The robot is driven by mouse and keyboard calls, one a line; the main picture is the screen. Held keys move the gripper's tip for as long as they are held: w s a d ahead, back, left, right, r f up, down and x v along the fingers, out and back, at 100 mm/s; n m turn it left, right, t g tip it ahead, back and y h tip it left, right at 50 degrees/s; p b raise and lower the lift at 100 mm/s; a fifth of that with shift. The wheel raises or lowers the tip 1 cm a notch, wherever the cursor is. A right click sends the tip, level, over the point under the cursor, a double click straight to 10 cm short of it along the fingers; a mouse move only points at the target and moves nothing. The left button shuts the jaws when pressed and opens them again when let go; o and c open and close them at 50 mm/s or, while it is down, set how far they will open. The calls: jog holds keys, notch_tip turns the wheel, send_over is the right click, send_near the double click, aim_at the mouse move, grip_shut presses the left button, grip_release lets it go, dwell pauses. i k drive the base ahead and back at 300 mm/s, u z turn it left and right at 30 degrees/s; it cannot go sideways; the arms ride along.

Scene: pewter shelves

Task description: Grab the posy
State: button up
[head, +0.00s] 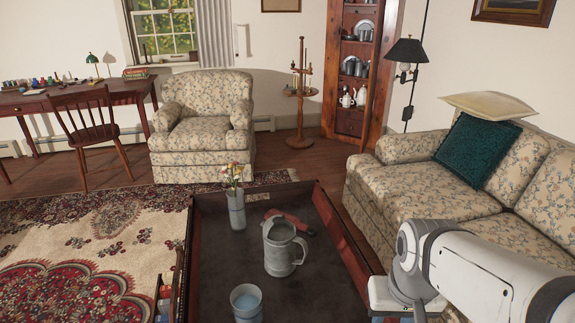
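The posy (232,176) is a small bunch of pink, yellow and pale flowers with green stems. It stands upright in a narrow grey vase (237,211) near the far left part of a dark tray-like table top with raised reddish wooden sides (335,237). My arm comes in from the lower right, with its white and grey links to the right of the table. My gripper's fingers do not show, so I cannot see whether they are open or shut. Nothing touches the posy or its vase except the table.
A metal pitcher (280,252) stands right of and nearer than the vase. A red-handled object (292,222) lies behind it. A cup of bluish contents (246,302) stands at the near edge. A floral sofa (440,190) flanks the table's right; open rug (90,225) lies left.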

aim_at(232, 165)
jog(key=z, duration=2.55)
jog(key=k, duration=2.55)
jog(key=u, duration=2.35)
jog(key=i, duration=1)
jog(key=u, duration=0.05)
